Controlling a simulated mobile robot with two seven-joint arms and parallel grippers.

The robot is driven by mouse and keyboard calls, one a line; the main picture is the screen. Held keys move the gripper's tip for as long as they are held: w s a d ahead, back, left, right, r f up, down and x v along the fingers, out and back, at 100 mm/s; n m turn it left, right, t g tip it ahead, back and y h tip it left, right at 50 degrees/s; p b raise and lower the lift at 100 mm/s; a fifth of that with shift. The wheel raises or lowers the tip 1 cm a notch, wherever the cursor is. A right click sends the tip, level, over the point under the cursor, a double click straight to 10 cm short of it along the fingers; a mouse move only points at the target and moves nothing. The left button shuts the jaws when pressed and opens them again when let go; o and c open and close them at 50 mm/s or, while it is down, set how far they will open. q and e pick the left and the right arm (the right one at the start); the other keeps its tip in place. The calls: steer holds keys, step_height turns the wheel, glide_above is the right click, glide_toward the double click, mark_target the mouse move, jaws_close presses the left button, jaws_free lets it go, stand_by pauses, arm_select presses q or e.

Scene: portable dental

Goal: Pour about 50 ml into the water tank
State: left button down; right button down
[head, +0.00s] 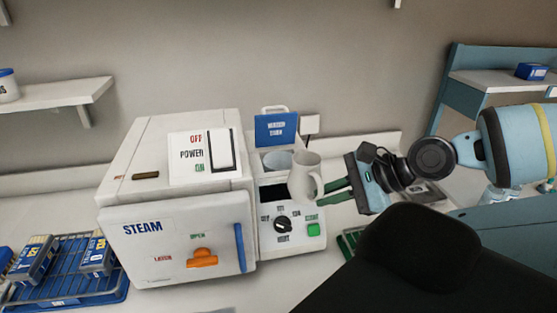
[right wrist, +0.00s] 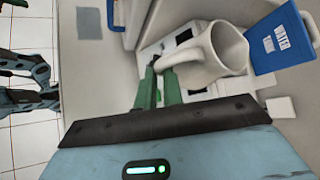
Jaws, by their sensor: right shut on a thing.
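My right gripper (head: 328,191) is shut on the handle of a white mug (head: 303,178). The mug is close to upright, beside and slightly in front of the water tank opening (head: 277,160) on the white sterilizer (head: 180,225). The tank's blue lid (head: 276,128), marked WATER TANK, stands open behind it. In the right wrist view the green fingers (right wrist: 157,85) meet the mug's handle, and the mug (right wrist: 215,52) has its open mouth toward the blue lid (right wrist: 280,42). The mug's contents and the tank's water level cannot be seen. My left gripper is not in view.
The sterilizer's front has a STEAM door with an orange latch (head: 201,258), a black dial (head: 282,224) and a green button (head: 313,230). A blue wire rack (head: 65,285) with grey packs stands at left. A wall shelf (head: 60,95) is at upper left.

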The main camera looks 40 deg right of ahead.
steer(key=shift+w+a, duration=0.1)
steer(key=shift+a, duration=0.15)
steer(key=shift+a, duration=0.3)
steer(key=shift+w, duration=0.1)
steer(key=shift+r, duration=0.1)
